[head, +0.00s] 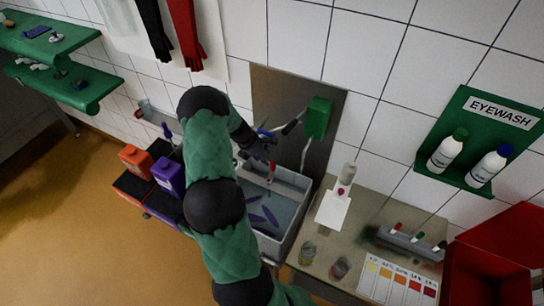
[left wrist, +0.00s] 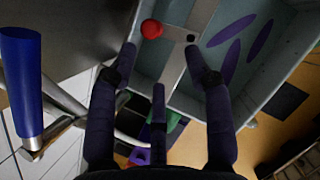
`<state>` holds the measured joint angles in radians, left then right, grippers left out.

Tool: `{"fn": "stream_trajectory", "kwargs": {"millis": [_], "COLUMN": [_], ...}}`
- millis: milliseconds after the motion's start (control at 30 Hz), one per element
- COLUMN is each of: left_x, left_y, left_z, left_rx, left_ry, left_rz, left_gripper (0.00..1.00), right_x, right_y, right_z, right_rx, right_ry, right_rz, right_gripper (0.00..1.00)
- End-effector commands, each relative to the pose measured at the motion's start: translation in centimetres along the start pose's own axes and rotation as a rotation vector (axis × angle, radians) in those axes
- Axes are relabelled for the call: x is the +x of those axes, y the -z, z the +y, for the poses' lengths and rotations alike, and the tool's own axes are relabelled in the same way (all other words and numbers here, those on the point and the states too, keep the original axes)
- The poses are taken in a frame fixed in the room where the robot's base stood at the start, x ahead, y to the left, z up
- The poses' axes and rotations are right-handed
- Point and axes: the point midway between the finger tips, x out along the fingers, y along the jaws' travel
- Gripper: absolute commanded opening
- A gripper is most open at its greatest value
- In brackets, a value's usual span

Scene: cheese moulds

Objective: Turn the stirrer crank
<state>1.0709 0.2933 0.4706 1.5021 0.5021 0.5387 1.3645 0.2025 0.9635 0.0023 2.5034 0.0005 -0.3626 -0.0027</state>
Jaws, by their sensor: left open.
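The stirrer crank's red knob (left wrist: 152,28) shows in the left wrist view, at the end of a short grey arm (left wrist: 174,33) that runs to a dark bolt on a grey crossbar (left wrist: 203,14). In the head view the red-topped crank (head: 271,171) stands over a grey tub (head: 301,184). My left gripper (head: 261,146) is above the tub's back edge, beside the crank and apart from it. In the left wrist view its fingers (left wrist: 162,55) are spread and empty, with the knob just beyond them. My right gripper is not in view.
A blue handle (left wrist: 21,82) on metal piping is close on the left in the wrist view. A green wall box (head: 317,118) hangs behind the tub. A purple container (head: 168,175) stands left; a bench (head: 345,270) with jars stands right.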

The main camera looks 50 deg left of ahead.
Motion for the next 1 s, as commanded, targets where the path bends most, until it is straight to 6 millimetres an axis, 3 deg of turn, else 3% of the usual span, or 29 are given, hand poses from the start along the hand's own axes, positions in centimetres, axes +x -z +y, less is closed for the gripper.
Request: {"fn": "stream_trajectory", "kwargs": {"millis": [33, 133, 333, 800, 1000], "left_x": [-0.8, -1.2, -0.6, 7.0, 8.9], "left_y": [-0.6, -0.9, -0.9, -0.7, -0.6], "left_z": [0.0, 0.3, 0.4, 0.7, 0.9], "left_rx": [-0.020, -0.054, -0.076, -0.075, -0.074], "left_ry": [-0.013, -0.034, -0.047, -0.044, -0.046], "left_rz": [0.010, 0.023, 0.030, 0.030, 0.030], "left_gripper": [0.51, 0.51, 0.51, 0.51, 0.51], "right_x": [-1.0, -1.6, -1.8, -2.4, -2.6], "right_y": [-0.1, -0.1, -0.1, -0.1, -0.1], "right_z": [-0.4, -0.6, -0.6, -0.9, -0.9], "right_rx": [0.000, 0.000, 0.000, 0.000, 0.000], "right_ry": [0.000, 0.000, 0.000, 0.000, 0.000], "right_rz": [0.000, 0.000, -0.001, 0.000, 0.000], "right_gripper": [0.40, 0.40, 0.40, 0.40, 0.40]}}
